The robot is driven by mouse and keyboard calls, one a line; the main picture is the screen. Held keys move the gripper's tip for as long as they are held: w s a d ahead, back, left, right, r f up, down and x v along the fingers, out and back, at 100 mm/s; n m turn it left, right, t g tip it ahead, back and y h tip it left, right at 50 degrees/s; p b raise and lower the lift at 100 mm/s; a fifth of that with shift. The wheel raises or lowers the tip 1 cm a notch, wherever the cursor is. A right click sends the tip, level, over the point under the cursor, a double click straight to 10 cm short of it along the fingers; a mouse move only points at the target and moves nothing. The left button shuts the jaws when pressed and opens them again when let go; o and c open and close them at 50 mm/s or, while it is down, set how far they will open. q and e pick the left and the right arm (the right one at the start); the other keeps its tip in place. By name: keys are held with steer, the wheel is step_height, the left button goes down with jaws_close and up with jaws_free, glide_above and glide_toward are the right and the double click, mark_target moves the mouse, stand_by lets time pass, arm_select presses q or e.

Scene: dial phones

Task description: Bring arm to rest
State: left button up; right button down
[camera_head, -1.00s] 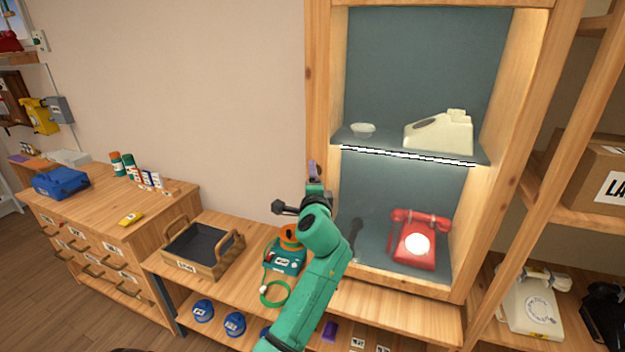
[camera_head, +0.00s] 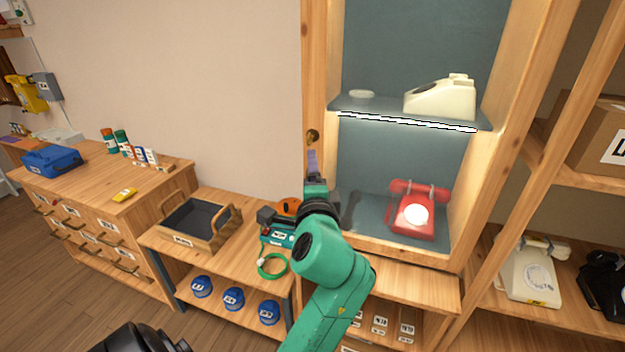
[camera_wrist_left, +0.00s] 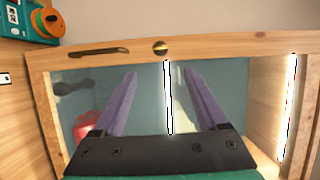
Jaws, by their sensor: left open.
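My left arm, green, reaches up from the bottom middle of the head view. Its left gripper (camera_head: 312,160) has purple fingers and points at the cabinet's left wooden post, just below a round brass knob (camera_head: 312,136). In the left wrist view the two fingers of this gripper (camera_wrist_left: 159,70) stand wide apart with nothing between them. The brass knob (camera_wrist_left: 160,47) lies ahead of them on a wooden frame. I cannot tell whether the fingers touch the frame. My right gripper is not seen.
The lit cabinet holds a cream phone body (camera_head: 442,99) above and a red dial phone (camera_head: 416,211) below. A wooden tray (camera_head: 196,228) and a green device (camera_head: 278,232) with a cord stand on the low bench to the left. Shelves (camera_head: 560,190) rise at the right.

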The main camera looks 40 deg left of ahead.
arm_select(q)
steer(key=shift+w+f, duration=0.1)
stand_by(0.4)
steer(key=w+d+f+m+g+h, duration=0.1)
steer(key=w+d+f+h, duration=0.1)
steer(key=f, duration=0.7)
steer(key=w+d+f+m+h, duration=0.1)
steer(key=w+d+f+h, duration=0.15)
steer(key=f, duration=0.65)
steer(key=w+d+f+g+h, duration=0.1)
steer(key=w+d+f+h, duration=0.15)
steer(key=f, duration=0.75)
steer(key=s+d+f+g+h, duration=0.2)
steer(key=s+f+g, duration=0.15)
steer(key=f, duration=1.15)
steer(key=s+f+n+g+h, duration=0.2)
steer(key=s+f+n+g, duration=0.15)
steer(key=s+f, duration=1.4)
steer(key=s+a+f+n+g, duration=0.1)
steer(key=s+f, duration=0.3)
steer(key=s, duration=0.6)
steer(key=s+f+n+g+h, duration=0.1)
steer(key=s+f+n, duration=0.3)
steer(key=s, duration=0.7)
steer(key=shift+a+f+g+b, duration=0.4)
steer(key=shift+f+g, duration=0.3)
steer(key=shift+s+n, duration=0.1)
steer(key=shift+n, duration=0.15)
